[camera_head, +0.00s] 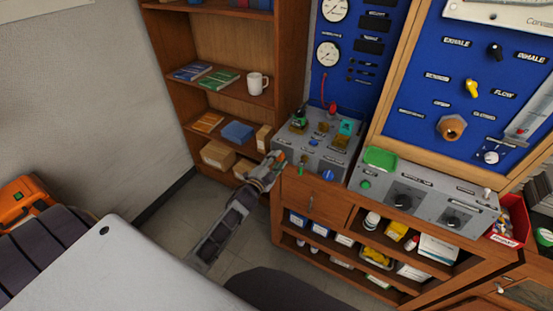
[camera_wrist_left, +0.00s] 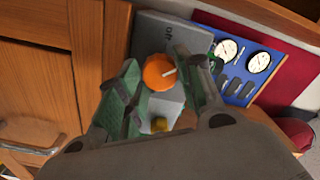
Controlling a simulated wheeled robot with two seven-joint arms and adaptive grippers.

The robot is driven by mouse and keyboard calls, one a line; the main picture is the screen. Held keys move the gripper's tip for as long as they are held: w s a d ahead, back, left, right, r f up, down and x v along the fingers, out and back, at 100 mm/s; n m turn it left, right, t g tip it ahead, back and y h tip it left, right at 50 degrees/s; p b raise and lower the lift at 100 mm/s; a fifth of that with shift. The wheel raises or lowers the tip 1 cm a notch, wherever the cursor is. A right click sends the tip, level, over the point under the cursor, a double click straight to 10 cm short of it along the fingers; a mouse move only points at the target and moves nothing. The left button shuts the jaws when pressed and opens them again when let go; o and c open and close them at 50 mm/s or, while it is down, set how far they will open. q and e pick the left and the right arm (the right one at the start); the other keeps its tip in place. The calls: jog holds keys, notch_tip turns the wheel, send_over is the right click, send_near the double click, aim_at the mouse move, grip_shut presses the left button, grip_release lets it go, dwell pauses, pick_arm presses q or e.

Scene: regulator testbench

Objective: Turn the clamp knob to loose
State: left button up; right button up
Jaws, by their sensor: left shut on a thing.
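The pointer slants toward the upper right of that view. The gripper is shut on the knob. In the head view my left gripper (camera_head: 275,162) is at the front left of the grey test box (camera_head: 318,165), and only a bit of orange shows at its fingertips. My right gripper is not in view.
The test box stands on a wooden cabinet (camera_head: 310,197), below a blue gauge panel (camera_head: 345,50). A yellow knob (camera_wrist_left: 159,124) is close to the fingers. A second grey unit (camera_head: 425,195) stands to the right.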

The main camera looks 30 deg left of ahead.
pick_arm(q)
jog(key=shift+n+p, duration=1.85)
jog(key=shift+n, duration=2.95)
jog(key=shift+f, duration=0.1)
jog(key=o, duration=1)
jog(key=shift+o, duration=0.2)
jog(key=shift+s, duration=0.2)
jog(key=s, duration=1.1)
jog(key=shift+s+a, duration=0.25)
jog(key=shift+s, duration=0.05)
jog(key=shift+f, duration=0.1)
